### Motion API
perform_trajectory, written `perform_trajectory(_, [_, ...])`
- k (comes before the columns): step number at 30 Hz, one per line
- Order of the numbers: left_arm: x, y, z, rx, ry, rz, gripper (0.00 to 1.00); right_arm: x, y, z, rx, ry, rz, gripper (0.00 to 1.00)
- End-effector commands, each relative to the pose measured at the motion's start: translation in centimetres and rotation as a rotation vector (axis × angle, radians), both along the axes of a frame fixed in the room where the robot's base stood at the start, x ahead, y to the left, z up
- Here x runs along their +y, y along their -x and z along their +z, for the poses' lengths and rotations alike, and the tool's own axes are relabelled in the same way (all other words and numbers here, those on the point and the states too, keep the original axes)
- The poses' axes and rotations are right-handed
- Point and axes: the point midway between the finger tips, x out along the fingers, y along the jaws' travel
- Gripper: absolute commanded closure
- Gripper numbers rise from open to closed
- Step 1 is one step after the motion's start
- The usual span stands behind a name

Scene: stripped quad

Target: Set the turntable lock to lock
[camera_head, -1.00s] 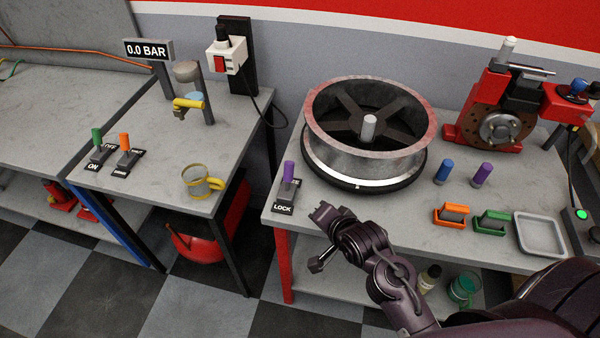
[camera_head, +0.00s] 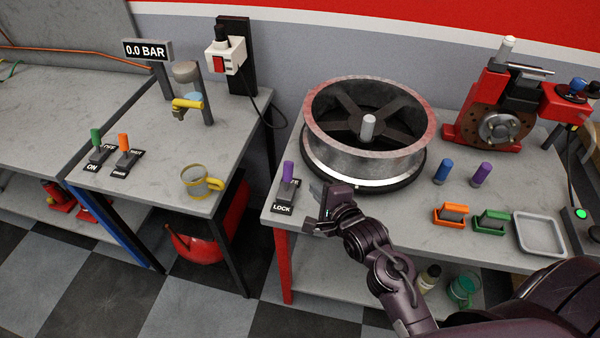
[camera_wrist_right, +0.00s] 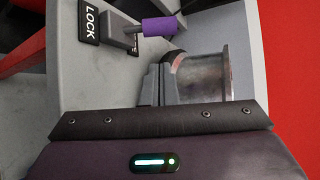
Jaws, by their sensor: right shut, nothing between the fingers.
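The turntable lock is a small lever with a purple handle (camera_head: 288,171) on a dark base at the front left corner of the right bench. Its LOCK label (camera_head: 282,209) is at the near end, and the handle leans away from it; the far label is partly hidden. In the right wrist view the purple handle (camera_wrist_right: 162,26) and the LOCK label (camera_wrist_right: 91,22) show at the top. My right gripper (camera_head: 326,192) is shut and empty, just right of the lever and apart from it. My left gripper is out of view.
The turntable wheel (camera_head: 350,162) stands close behind the gripper. Blue (camera_head: 443,170) and purple (camera_head: 481,174) pegs, orange (camera_head: 451,215) and green (camera_head: 491,222) holders and a grey tray (camera_head: 540,235) are further right. A gap separates the left bench with the yellow mug (camera_head: 196,183).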

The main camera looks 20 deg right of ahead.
Motion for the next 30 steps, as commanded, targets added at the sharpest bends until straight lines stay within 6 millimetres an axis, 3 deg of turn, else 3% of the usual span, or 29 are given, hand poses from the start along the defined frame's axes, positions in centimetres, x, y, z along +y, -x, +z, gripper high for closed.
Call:
perform_trajectory(16, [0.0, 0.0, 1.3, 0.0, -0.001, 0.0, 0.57, 0.8, -8.0, -2.7, 0.0, 0.003, 0.001, 1.0])
perform_trajectory(30, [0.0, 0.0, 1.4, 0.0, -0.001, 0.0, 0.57, 0.9, -9.1, -3.3, 0.0, 0.003, 0.001, 1.0])
